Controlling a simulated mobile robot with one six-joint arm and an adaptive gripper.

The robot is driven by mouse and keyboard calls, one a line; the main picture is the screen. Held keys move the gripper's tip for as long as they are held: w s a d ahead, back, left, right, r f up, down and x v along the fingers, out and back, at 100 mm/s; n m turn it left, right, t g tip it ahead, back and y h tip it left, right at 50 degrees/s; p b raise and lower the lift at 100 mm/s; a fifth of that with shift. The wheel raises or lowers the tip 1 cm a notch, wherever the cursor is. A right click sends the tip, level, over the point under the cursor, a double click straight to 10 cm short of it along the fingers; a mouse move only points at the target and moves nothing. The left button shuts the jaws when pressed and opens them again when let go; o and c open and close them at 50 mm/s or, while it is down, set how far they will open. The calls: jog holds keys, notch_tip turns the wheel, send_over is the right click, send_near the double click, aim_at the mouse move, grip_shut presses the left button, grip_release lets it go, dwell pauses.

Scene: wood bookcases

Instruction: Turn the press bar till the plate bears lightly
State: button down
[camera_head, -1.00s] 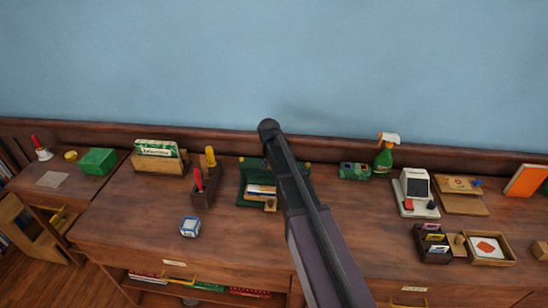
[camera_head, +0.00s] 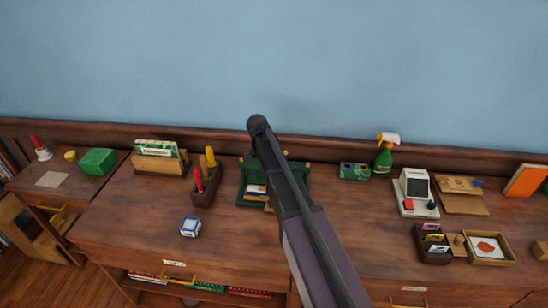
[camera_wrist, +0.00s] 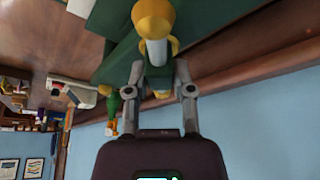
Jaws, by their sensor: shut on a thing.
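The green press (camera_head: 246,182) stands on the wooden desk in the head view, with papers or books in it. My arm crosses in front of it and hides its middle and most of the bar. A yellow knob (camera_head: 241,159) shows at its left. In the wrist view, the press's green frame (camera_wrist: 110,55) is close, with a large yellow knob (camera_wrist: 154,18) on a pale rod. My gripper (camera_wrist: 160,68) is shut on a green and yellow part, seemingly the press bar's end. The gap between plate and papers cannot be seen.
A dark tool holder (camera_head: 207,188) with red and yellow handles stands left of the press. The desk's front left is mostly clear.

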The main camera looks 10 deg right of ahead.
dwell(0.3)
jog(key=shift+c, duration=2.4)
grip_release()
jog(key=shift+n, duration=0.3)
